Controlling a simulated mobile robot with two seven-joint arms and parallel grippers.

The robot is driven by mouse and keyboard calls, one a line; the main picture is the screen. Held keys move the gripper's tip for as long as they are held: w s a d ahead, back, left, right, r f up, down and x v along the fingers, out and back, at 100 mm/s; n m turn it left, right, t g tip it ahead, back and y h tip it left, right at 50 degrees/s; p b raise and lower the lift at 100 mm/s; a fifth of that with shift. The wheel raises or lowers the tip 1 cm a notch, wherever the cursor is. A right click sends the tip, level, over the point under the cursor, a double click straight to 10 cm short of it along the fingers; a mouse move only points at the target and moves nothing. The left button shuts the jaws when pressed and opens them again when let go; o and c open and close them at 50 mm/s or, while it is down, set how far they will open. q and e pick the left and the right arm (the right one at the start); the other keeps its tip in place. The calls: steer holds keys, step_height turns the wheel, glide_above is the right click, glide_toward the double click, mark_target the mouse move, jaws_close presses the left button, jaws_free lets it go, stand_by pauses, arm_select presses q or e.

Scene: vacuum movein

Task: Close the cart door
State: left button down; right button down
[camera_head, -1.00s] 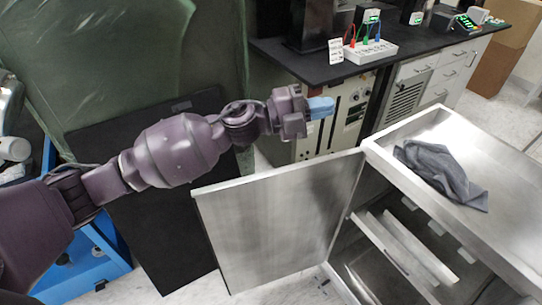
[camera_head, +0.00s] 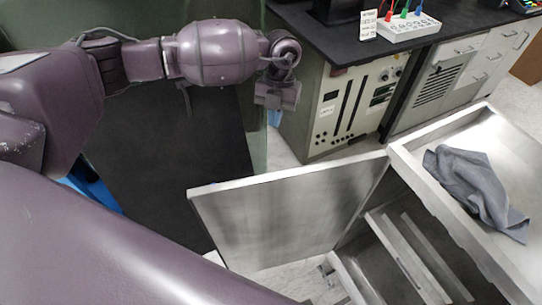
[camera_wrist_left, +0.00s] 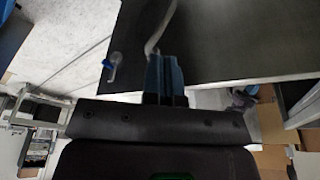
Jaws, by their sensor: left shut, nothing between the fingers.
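The cart (camera_head: 422,168) is a metal cabinet at the right of the head view. Its door (camera_head: 290,220) is a flat grey metal panel. It stands open, swung out to the left, and the shelves inside show. My left gripper (camera_head: 274,117) hangs beyond the door's top edge, apart from it in the picture, with blue fingertips pointing down. In the left wrist view the blue fingers (camera_wrist_left: 165,75) are together and hold nothing. A dark flat panel lies beyond them; I cannot tell whether it is the door. My right gripper is not in view.
A grey cloth (camera_head: 475,185) lies on the cart top. A black-topped bench (camera_head: 345,45) with a grey instrument cabinet (camera_head: 340,110) stands behind. A large black panel (camera_head: 165,160) is left of the door. Some pale floor is free between door and bench.

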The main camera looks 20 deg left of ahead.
arm_select(q)
steer(key=s+f, duration=0.6)
steer(key=f, duration=0.5)
steer(key=shift+d+b, duration=0.35)
steer(key=shift+d, duration=0.05)
